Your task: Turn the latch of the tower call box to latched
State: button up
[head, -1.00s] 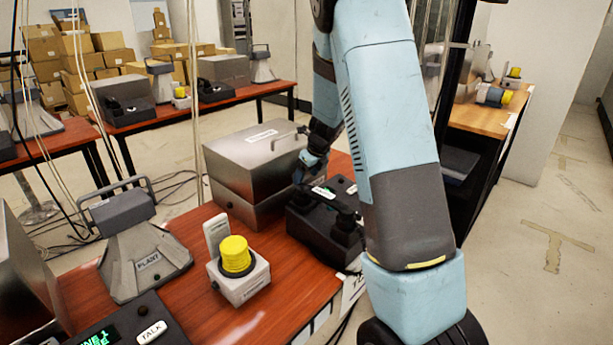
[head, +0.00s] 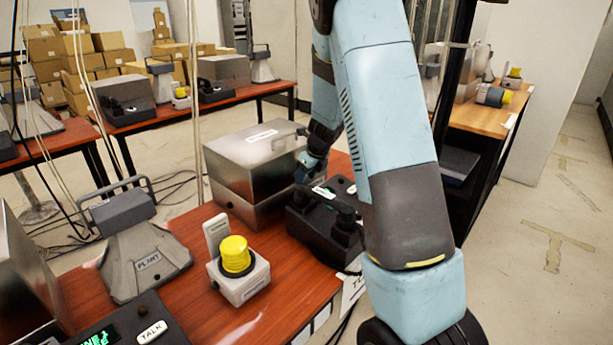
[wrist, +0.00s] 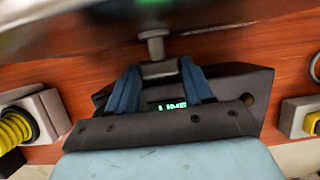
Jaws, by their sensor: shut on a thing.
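The metal call box (head: 250,165) with a white label on its lid stands on the red-brown table, left of my gripper. I cannot read the label well enough to name it. My gripper (head: 308,172) is at the box's right front side, partly hidden by its own wrist. In the wrist view, the blue fingers (wrist: 157,88) are shut on the latch (wrist: 156,66), a short dark grip on a round metal stem. The stem runs up to the blurred grey box at the top of that view. The latch's exact angle is hard to tell.
A black phone unit (head: 325,225) lies right beside and below my gripper; its green display (wrist: 172,105) shows between the fingers. Cables hang at left.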

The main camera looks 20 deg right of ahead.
jog(key=shift+s+a+n+t+h, duration=0.1)
jog(key=shift+a+n+t+h, duration=0.1)
jog(key=shift+t+h, duration=0.3)
jog(key=shift+s+a+n+t+h, duration=0.1)
jog(key=shift+a+t+h, duration=0.1)
jog(key=shift+h, duration=0.5)
jog(key=shift+d, duration=0.1)
jog(key=o, duration=1)
jog(key=shift+o, duration=0.2)
jog(key=shift+r, duration=0.1)
jog(key=v, duration=1.3)
jog(key=shift+r, duration=0.15)
jog(key=shift+s, duration=0.15)
